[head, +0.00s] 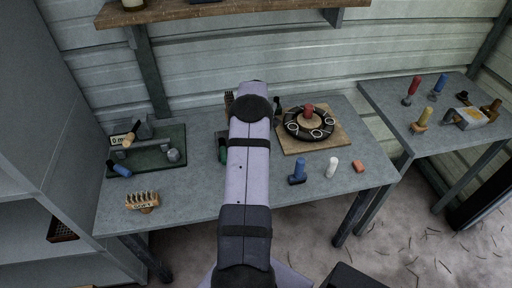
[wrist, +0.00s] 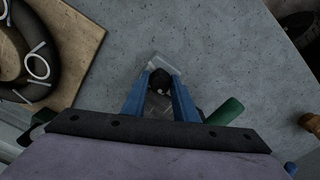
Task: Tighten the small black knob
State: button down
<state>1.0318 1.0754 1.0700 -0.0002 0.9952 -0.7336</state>
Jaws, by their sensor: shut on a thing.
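The small black knob (wrist: 160,78) shows in the wrist view between the two blue fingers of my gripper (wrist: 161,84). My gripper is shut on it, one finger on each side. A pale grey, flat-sided piece (wrist: 158,60) lies around and beyond the knob on the grey bench; the fingers hide part of it. In the head view my arm covers the knob and my gripper, so neither can be made out there.
A green handle (wrist: 226,112) lies close to the right finger. A wooden board (head: 328,138) with a black ring (head: 292,128) is to the right of my arm. A blue-handled tool (head: 298,170) and a white bottle (head: 331,167) stand near the bench's front. A green tray (head: 175,137) is at left.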

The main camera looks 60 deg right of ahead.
jog(key=m, duration=0.6)
jog(key=shift+a+f, duration=0.1)
jog(key=shift+f, duration=0.05)
dwell(0.3)
jog(key=c, duration=1.6)
grip_release()
jog(key=shift+n, duration=0.3)
jog(key=n, duration=0.5)
jog(key=shift+n, duration=0.3)
